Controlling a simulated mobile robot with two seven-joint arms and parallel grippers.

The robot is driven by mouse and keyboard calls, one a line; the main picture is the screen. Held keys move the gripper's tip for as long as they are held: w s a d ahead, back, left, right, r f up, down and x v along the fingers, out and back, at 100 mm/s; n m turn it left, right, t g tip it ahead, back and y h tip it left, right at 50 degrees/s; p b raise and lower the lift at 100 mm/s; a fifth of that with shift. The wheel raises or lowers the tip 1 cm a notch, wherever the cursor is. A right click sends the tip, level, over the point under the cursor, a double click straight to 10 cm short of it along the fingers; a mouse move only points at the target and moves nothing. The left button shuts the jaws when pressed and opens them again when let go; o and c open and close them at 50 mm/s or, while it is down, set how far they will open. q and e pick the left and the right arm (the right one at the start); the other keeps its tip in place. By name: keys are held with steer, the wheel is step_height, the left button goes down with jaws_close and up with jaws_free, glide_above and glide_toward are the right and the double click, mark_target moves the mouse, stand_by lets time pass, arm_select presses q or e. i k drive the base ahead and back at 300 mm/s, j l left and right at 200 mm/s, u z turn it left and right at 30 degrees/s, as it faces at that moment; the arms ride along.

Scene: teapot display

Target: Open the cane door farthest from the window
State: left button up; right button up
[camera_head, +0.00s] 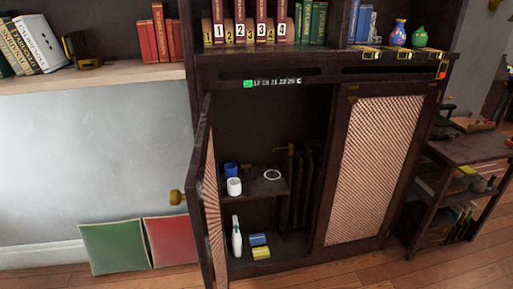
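A dark wood cabinet has two cane doors. The left cane door (211,190) is swung open toward me, seen nearly edge-on, with a brass knob (177,197) at its outer side. The right cane door (372,160) is closed, its woven panel facing me. No window is in view, so I cannot tell which door is farthest from it. Neither of my grippers is in view.
Inside the open side, a shelf holds a blue cup (231,169), a white cup (234,187) and a ring-like item (272,175); a white bottle (236,238) stands below. Green (113,246) and red (171,240) panels lean left. A side shelf (474,151) stands right.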

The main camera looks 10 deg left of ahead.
mark_target(379, 127)
steer(key=k+j, duration=0.1)
steer(key=j, duration=0.2)
steer(key=k+j, duration=0.15)
steer(key=j, duration=0.15)
steer(key=k+j+u, duration=0.1)
steer(key=j, duration=0.15)
steer(key=i+l, duration=0.2)
steer(key=l, duration=0.2)
steer(key=i+l, duration=0.15)
steer(key=l, duration=0.25)
steer(key=i+l, duration=0.2)
steer(key=l, duration=0.2)
steer(key=i+l, duration=0.15)
steer(key=l, duration=0.25)
steer(key=i+l, duration=0.2)
steer(key=l, duration=0.15)
steer(key=i+l, duration=0.15)
steer(key=l, duration=0.25)
steer(key=i+l, duration=0.2)
steer(key=l, duration=0.2)
steer(key=i+l, duration=0.15)
steer(key=l, duration=0.25)
